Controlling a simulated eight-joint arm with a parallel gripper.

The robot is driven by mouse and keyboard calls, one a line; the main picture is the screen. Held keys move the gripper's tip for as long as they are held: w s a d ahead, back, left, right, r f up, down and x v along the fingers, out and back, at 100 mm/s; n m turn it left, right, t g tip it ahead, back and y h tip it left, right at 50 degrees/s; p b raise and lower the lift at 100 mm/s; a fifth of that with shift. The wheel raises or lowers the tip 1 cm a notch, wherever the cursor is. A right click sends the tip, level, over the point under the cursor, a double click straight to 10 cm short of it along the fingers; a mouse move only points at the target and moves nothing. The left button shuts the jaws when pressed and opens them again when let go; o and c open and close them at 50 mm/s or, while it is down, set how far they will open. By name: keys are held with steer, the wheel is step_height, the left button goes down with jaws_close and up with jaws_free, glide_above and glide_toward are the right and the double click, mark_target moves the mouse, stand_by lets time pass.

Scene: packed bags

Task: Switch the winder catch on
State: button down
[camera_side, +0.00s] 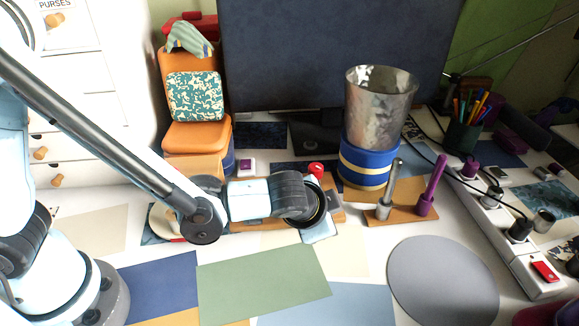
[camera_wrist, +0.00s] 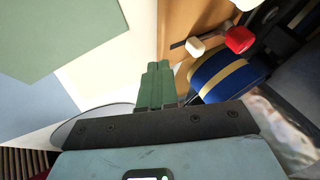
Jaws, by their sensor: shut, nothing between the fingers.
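A wooden board lies under my wrist; its edge shows in the side view (camera_side: 338,214) and its top in the wrist view (camera_wrist: 185,18). On it, in the wrist view, are a dark slot, a small cream knob (camera_wrist: 195,46) and a red knob (camera_wrist: 239,40). The red knob also shows in the side view (camera_side: 315,168). I take these for the winder and its catch, but cannot tell which part is the catch. My gripper (camera_wrist: 158,68) has green fingers, shut and empty, near the board's edge, below and left of the cream knob in the wrist view. My wrist hides the fingers in the side view.
A blue tin with a yellow band (camera_side: 366,165) holds up a metal cup (camera_side: 380,105) behind the board. A stand with grey and purple pegs (camera_side: 402,212) is to the right. Orange bags (camera_side: 197,138) stand at the back left. Flat paper sheets (camera_side: 262,283) cover the front.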

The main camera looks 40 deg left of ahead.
steer(key=v, duration=0.9)
steer(key=s+a+r+n, duration=0.1)
steer(key=a+n, duration=0.3)
steer(key=a, duration=0.6)
steer(key=s+a+r+n, duration=0.2)
steer(key=a+n, duration=0.1)
steer(key=a, duration=0.8)
steer(key=shift+s+a+r+n+h, duration=0.2)
steer(key=shift+s+a+n+h, duration=0.15)
steer(key=shift+n+h, duration=0.05)
